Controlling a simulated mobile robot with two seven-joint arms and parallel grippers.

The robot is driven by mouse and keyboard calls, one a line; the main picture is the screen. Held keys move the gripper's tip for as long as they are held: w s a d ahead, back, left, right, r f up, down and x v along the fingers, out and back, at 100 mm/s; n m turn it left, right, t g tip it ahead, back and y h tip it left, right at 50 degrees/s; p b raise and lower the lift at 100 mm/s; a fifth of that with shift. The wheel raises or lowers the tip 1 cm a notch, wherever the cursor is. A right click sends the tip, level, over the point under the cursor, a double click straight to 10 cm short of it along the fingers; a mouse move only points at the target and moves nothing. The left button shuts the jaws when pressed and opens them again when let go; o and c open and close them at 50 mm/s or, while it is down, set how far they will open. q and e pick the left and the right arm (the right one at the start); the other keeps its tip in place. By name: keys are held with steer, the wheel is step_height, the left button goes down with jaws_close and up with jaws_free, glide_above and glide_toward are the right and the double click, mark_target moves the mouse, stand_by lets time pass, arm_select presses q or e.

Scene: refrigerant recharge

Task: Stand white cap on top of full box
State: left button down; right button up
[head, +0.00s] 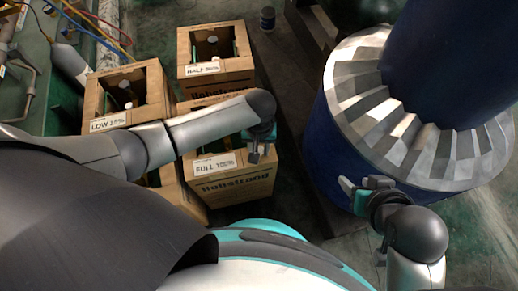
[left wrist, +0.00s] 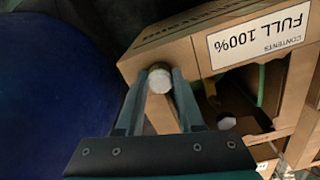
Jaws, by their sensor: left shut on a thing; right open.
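The full box (head: 235,190) is a brown cardboard box with a "FULL 100%" label, at the lower middle of the head view. It also shows in the left wrist view (left wrist: 180,45), with its label upside down. My left gripper (head: 256,156) is over the right edge of this box. In the left wrist view its fingers are shut on the white cap (left wrist: 160,81), seen against the box's top edge. I cannot tell whether the cap touches the box. My right gripper (head: 364,192) is open and empty beside the blue drum.
The low box (head: 147,80) and half box (head: 240,70) stand behind. A blue drum (head: 326,150) with a ribbed metal collar is at right. A small dark can (head: 267,19) stands at the back.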

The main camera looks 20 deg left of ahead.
arm_select(q)
steer(key=shift+f, duration=0.15)
steer(key=c, duration=0.5)
jaws_free()
